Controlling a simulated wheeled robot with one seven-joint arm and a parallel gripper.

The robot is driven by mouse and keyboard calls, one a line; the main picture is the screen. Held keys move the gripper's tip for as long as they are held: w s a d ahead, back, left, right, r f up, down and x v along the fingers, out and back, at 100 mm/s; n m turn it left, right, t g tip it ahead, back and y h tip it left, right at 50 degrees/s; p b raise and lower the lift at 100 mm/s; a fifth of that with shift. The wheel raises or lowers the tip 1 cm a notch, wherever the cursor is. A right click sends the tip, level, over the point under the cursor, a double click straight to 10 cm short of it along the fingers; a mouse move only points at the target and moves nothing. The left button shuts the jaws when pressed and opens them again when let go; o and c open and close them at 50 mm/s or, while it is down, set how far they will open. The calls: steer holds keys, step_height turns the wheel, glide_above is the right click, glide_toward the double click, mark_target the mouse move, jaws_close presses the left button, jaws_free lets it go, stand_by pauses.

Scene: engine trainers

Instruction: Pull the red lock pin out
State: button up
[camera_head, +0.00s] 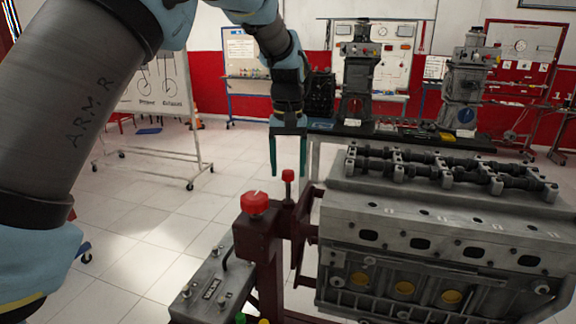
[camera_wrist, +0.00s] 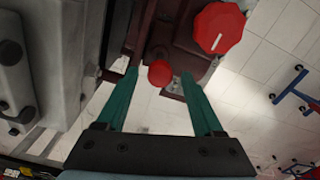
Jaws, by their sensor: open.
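The red lock pin (camera_head: 288,176) has a round red head and stands upright on the dark red engine stand (camera_head: 256,245). In the wrist view its red head (camera_wrist: 160,73) shows between the tips of my two green fingers, with a gap on both sides. My gripper (camera_head: 289,172) is open and points down in the head view, its fingers level with the pin's head. In the wrist view my gripper (camera_wrist: 159,76) is empty. The pin's lower shaft is hidden in the wrist view. I cannot tell the exact depth between fingertips and pin.
A larger red knob (camera_head: 255,203) sits beside the pin and also shows in the wrist view (camera_wrist: 219,27). A grey engine block (camera_head: 420,235) fills the right. A grey control box (camera_head: 208,287) stands lower left. Open tiled floor (camera_head: 150,215) lies to the left.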

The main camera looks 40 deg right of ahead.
mark_target(288, 170)
step_height(288, 170, up, 11)
steer(key=b, duration=0.2)
steer(key=shift+b, duration=0.35)
steer(key=w+a+f+n, duration=0.1)
steer(key=w+a+f, duration=0.25)
steer(key=a, duration=0.45)
steer(key=w+a+f+n, duration=0.2)
steer(key=w+a, duration=0.3)
steer(key=a, duration=0.3)
steer(key=w+a+f+n, duration=0.1)
steer(key=w+a+f, duration=0.3)
steer(key=a, duration=0.5)
steer(key=s+a+f+n, duration=0.1)
steer(key=s+a+f, duration=0.2)
steer(key=a, duration=0.5)
steer(key=s+a+f+n+t, duration=0.1)
steer(key=s+a+f, duration=0.2)
steer(key=a, duration=0.5)
steer(key=s+a+f+n, duration=0.1)
steer(key=s+a+f, duration=0.1)
steer(key=a, duration=0.6)
steer(key=shift+s+a+f+t, duration=0.3)
steer(key=shift+s+f, duration=0.1)
steer(key=shift+s, duration=0.25)
steer(key=shift+o, duration=0.2)
